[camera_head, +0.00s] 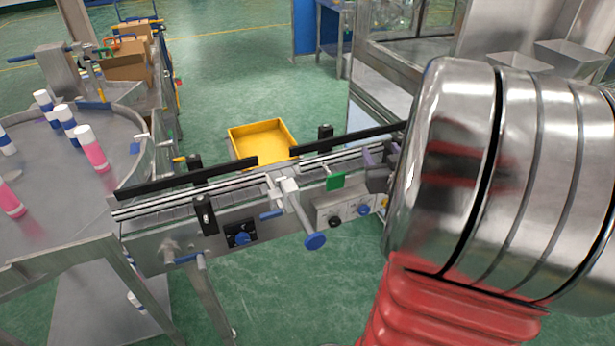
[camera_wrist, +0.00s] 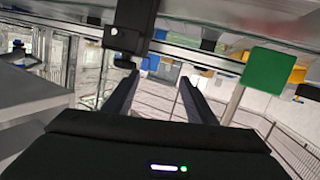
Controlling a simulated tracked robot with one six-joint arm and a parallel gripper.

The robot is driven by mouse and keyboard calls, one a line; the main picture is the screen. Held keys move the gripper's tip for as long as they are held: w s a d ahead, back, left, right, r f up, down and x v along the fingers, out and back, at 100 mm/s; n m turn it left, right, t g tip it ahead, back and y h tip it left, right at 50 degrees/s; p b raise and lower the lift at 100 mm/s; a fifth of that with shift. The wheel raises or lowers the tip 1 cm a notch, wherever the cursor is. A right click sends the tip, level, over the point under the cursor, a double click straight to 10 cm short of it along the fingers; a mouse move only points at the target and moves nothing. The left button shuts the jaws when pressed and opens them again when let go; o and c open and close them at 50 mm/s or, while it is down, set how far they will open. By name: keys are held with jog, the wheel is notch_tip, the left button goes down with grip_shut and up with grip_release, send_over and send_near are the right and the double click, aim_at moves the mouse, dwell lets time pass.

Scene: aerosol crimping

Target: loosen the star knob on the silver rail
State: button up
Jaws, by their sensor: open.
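The silver rail (camera_head: 165,203) runs along the conveyor in the head view, with black clamp blocks on it. One block (camera_head: 204,214) is on its near side; I cannot make out a star shape there. In the wrist view a silver rail (camera_wrist: 210,58) crosses the top. A black block (camera_wrist: 130,22) hangs on it, with a small dark knob-like part (camera_wrist: 124,62) below. My gripper (camera_wrist: 158,77) is open and empty, its two dark fingers pointing toward the rail, just below and right of the block. The head view does not show my gripper.
A round table (camera_head: 60,190) with pink, white and blue cans stands left. A yellow bin (camera_head: 262,142) sits behind. My arm covers the right side.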

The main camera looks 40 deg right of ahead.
jog(key=w+a, duration=0.1)
jog(key=a, duration=0.2)
jog(key=w+a+r+g+y, duration=0.1)
jog(key=a, duration=0.2)
jog(key=w+a+n+g, duration=0.1)
jog(key=a, duration=0.2)
jog(key=shift+w+a+r+y, duration=0.15)
jog(key=shift+a+r+y, duration=0.05)
jog(key=shift+r+y, duration=0.1)
jog(key=s+a+n+g+y, duration=0.1)
jog(key=a+g+y, duration=0.1)
jog(key=a, duration=1)
jog(key=shift+s+a+r, duration=0.15)
jog(key=shift+s, duration=0.25)
jog(key=shift+y, duration=0.3)
